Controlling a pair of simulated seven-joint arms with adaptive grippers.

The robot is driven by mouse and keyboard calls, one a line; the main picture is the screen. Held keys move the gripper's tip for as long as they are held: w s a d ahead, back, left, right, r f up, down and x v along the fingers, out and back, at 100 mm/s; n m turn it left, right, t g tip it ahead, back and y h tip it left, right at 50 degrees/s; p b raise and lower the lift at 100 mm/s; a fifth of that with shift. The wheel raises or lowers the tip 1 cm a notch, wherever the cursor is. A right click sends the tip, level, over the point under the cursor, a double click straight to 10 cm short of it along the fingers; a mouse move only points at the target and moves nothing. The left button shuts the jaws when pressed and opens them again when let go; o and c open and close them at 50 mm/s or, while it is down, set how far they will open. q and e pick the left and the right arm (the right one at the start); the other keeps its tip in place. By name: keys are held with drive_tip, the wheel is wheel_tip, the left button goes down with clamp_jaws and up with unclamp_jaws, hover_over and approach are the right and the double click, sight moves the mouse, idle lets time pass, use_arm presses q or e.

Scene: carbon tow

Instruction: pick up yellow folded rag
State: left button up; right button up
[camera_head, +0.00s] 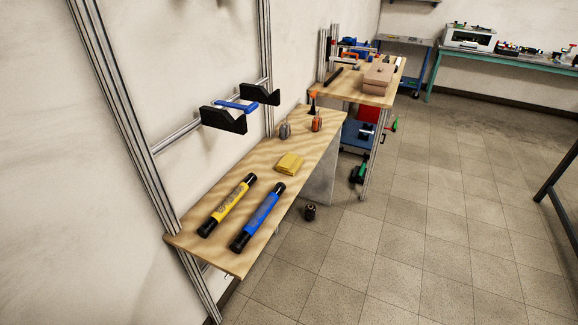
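The yellow folded rag (289,164) lies flat on the wooden shelf board (262,165), near its middle. It is a small, roughly square folded piece. Nothing covers it, and bare wood shows around it. Neither my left gripper nor my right gripper shows in the head view.
A yellow tube (228,206) and a blue tube (258,217) with black ends lie nearer on the board. Two small rounded items (284,131) (316,124) and an orange-tipped item (312,103) stand beyond the rag. Black brackets (222,120) jut from the metal frame above the board's left side.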

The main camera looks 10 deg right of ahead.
drive_tip(key=o, duration=1.2)
